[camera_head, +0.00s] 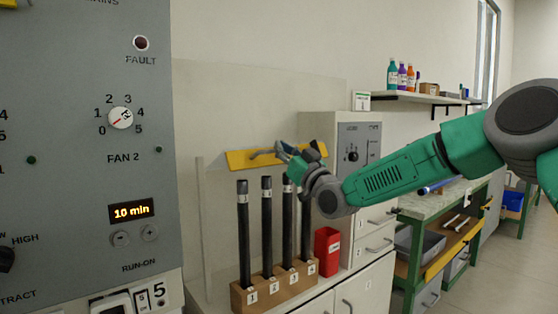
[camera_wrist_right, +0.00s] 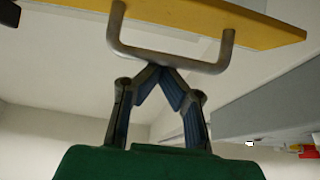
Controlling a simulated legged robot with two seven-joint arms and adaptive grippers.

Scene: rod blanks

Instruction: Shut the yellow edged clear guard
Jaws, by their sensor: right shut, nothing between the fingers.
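The guard's yellow edge (camera_head: 240,160) runs across the head view just above the tops of the black rods; a faint clear sheet seems to extend up behind it. In the wrist view the yellow edge (camera_wrist_right: 225,20) crosses the top, with a grey U-shaped handle (camera_wrist_right: 170,58) on it. My right gripper (camera_head: 284,151) is at the handle, its fingers shut and empty. In the wrist view its fingertips (camera_wrist_right: 162,72) meet right at the handle's bar, outside the loop; whether they touch it I cannot tell. My left gripper is out of view.
Several black rods (camera_head: 267,225) stand upright in a numbered wooden block (camera_head: 270,290) below the edge. A red container (camera_head: 327,252) stands to the right. A grey control panel (camera_head: 85,190) fills the left. A green-framed bench (camera_head: 440,220) stands at right.

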